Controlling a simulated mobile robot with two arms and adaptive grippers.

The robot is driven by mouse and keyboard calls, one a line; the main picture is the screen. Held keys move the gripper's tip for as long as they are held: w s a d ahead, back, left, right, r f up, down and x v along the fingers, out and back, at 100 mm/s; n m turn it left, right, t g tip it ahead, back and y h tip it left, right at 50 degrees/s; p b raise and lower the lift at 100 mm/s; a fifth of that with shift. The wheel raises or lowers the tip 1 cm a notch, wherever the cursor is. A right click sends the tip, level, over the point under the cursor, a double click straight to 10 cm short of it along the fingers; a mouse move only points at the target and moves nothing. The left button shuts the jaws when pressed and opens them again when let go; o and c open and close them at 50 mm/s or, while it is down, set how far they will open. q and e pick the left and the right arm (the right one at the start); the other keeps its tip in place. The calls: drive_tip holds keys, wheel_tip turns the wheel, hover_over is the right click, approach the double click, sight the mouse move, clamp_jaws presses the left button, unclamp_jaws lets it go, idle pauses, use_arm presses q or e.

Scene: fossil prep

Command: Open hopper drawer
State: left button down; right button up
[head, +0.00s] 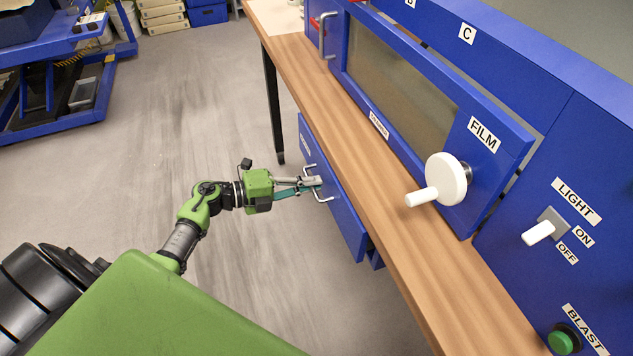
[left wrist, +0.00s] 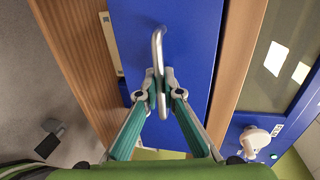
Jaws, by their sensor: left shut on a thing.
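The hopper drawer has a blue front (head: 345,215) under the wooden bench top, with a small white label and a bent metal bar handle (head: 325,199). In the left wrist view the blue front (left wrist: 190,50) fills the middle, and the handle (left wrist: 157,45) runs down between the fingers. My left gripper (head: 312,183) is shut on the handle; its fingertips (left wrist: 159,92) close around the bar in the left wrist view. The front stands out past the bench edge in the head view; how far the drawer is open I cannot tell. My right gripper is not in view.
The wooden bench top (head: 400,235) carries a blue cabinet with a window, a white FILM crank (head: 447,180), a LIGHT switch (head: 540,232) and a green BLAST button (head: 562,341). A dark bench leg (head: 273,105) stands beyond the drawer. The floor left of the drawer is clear.

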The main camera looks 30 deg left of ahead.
use_arm(q)
drive_tip(key=f+v, duration=0.2)
drive_tip(key=v, duration=0.8)
drive_tip(key=f+v, duration=0.2)
drive_tip(key=v, duration=0.9)
drive_tip(key=shift+s+a+b, duration=0.2)
drive_tip(key=shift+s+b, duration=0.1)
drive_tip(key=shift+b, duration=0.05)
drive_tip(key=c, duration=2.2)
unclamp_jaws()
drive_tip(key=v, duration=1.2)
drive_tip(key=shift+r, duration=0.1)
